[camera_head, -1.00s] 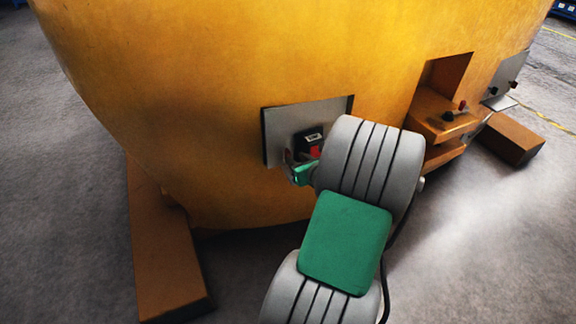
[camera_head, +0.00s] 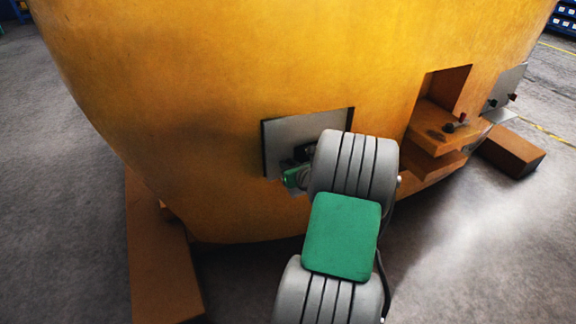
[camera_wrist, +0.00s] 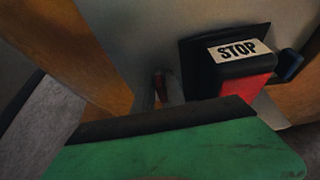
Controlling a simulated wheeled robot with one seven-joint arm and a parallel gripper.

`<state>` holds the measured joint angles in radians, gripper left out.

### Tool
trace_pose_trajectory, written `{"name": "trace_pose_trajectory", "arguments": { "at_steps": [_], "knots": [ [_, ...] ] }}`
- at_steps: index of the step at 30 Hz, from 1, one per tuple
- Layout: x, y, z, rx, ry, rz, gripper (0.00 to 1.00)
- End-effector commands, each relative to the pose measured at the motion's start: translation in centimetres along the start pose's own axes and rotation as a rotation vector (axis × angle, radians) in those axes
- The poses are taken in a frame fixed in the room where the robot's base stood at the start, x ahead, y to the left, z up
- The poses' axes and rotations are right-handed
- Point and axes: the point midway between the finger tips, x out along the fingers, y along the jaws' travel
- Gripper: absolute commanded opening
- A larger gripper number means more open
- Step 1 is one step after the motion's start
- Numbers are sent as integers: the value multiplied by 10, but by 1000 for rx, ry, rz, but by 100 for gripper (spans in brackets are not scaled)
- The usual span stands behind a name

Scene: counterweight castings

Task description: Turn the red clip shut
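A black box labelled STOP (camera_wrist: 238,52) has a red block (camera_wrist: 235,92) below its label. I cannot tell for sure whether this block is the red clip. The box (camera_head: 304,153) is mounted on a grey plate (camera_head: 283,134) on the yellow casting, mostly hidden by my arm in the head view. A small dark red piece (camera_wrist: 160,86) also shows left of the box. My gripper (camera_head: 293,177) is in front of the plate, with its green part just below and left of the box. Its fingertips are not clear, and contact with the red block cannot be told.
The large yellow casting (camera_head: 200,90) fills the space ahead, with brown feet (camera_head: 155,250) on the floor. A recessed orange ledge (camera_head: 435,138) with a small red and black fitting (camera_head: 457,122) and another grey plate (camera_head: 510,85) lie to the right.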

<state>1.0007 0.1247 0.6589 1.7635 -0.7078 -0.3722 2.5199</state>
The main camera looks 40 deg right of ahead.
Motion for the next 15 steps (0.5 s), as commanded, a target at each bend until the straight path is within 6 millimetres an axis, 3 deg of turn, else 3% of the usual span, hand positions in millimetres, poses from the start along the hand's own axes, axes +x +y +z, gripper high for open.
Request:
{"name": "trace_pose_trajectory", "arguments": {
  "at_steps": [5, 15],
  "knots": [
    [0, 0, 0, 0, 0, 0, 0],
    [0, 0, 0, -1, 0, 0, 0]
  ]
}}
